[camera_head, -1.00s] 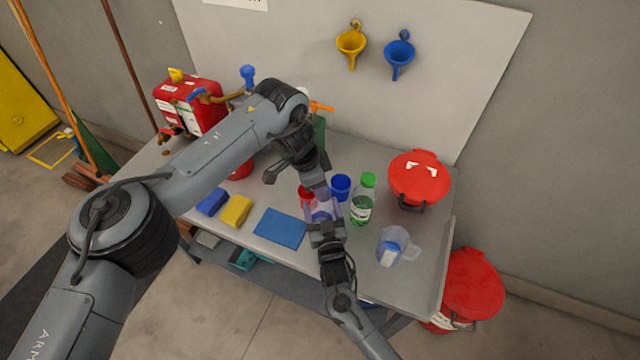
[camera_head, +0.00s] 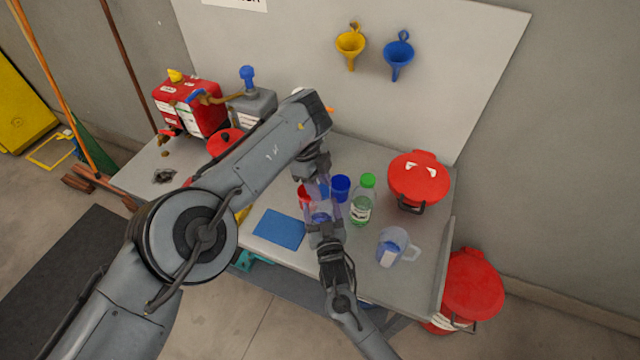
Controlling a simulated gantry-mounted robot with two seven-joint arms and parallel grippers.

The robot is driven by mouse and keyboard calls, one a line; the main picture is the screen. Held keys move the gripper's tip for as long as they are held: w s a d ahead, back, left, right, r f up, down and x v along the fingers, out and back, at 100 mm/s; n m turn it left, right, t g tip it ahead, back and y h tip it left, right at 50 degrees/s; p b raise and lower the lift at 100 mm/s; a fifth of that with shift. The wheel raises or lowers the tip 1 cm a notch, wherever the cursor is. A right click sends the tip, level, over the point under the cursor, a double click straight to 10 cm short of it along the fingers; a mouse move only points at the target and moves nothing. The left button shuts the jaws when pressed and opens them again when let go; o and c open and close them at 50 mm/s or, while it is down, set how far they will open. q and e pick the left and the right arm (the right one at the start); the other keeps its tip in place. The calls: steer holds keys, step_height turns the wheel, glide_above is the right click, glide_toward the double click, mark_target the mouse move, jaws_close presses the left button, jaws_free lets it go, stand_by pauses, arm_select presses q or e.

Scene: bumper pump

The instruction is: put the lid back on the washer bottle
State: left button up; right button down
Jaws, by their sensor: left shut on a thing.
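The washer bottle (camera_head: 321,212) is a clear, purplish bottle in the middle of the table. My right gripper (camera_head: 324,226), coming from below, is at its near side and looks shut on it. My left gripper (camera_head: 313,178) points down from above and is shut on a small blue thing (camera_head: 322,190), which looks like the lid, right over the top of the bottle. The fingers hide much of it, and I cannot tell whether the lid touches the bottle's mouth.
A red cup (camera_head: 303,197), a blue cup (camera_head: 340,187) and a green-capped bottle (camera_head: 363,200) stand close by. A clear jug (camera_head: 393,247) and a red lidded container (camera_head: 419,180) are to the right. A blue cloth (camera_head: 279,229) lies to the left. The grey table (camera_head: 352,258) is bare in front.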

arm_select(q)
steer(key=o, duration=1)
steer(key=shift+r, duration=0.15)
steer(key=shift+r, duration=2.15)
steer(key=shift+c, duration=0.3)
